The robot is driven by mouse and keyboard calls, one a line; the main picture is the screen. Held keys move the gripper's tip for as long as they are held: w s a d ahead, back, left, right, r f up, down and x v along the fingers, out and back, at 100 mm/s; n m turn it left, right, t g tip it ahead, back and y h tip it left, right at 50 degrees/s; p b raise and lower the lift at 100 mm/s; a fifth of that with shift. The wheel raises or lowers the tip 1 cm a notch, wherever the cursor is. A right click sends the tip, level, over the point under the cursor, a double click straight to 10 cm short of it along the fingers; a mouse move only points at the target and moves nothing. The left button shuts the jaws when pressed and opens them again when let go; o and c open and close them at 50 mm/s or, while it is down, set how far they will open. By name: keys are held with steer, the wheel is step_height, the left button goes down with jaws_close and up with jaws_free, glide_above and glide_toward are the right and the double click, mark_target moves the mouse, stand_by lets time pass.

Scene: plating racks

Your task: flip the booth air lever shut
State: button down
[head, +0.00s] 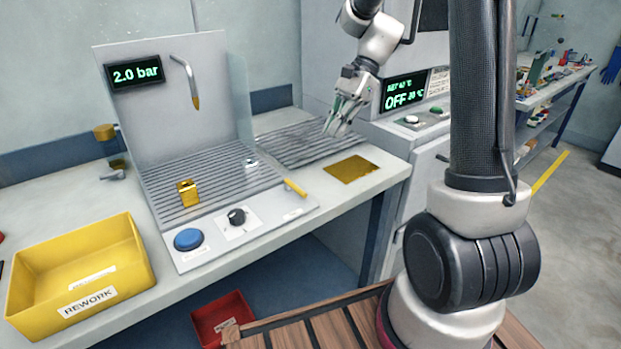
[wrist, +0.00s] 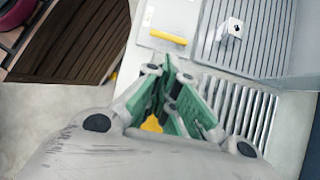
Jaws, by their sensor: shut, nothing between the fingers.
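The booth air lever is most likely the short yellow handle (head: 295,188) at the right end of the booth's front panel. It also shows in the wrist view as a yellow bar (wrist: 168,37) on the pale panel. The booth display (head: 136,73) reads 2.0 bar. My gripper (head: 336,128) is over the slatted rack right of the booth, up and to the right of the lever and apart from it. In the wrist view my gripper (wrist: 170,80) has its green-padded fingers shut and empty, with the lever beyond the fingertips.
The panel also carries a black knob (head: 236,217) and a blue button (head: 188,239). A gold block (head: 188,193) and a small silver part (head: 250,163) sit on the booth grate. A clear side pane (head: 241,100) stands at the booth's right. A yellow REWORK bin (head: 134,258) is at left.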

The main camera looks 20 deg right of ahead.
mark_target(295, 190)
steer(key=x, duration=1.4)
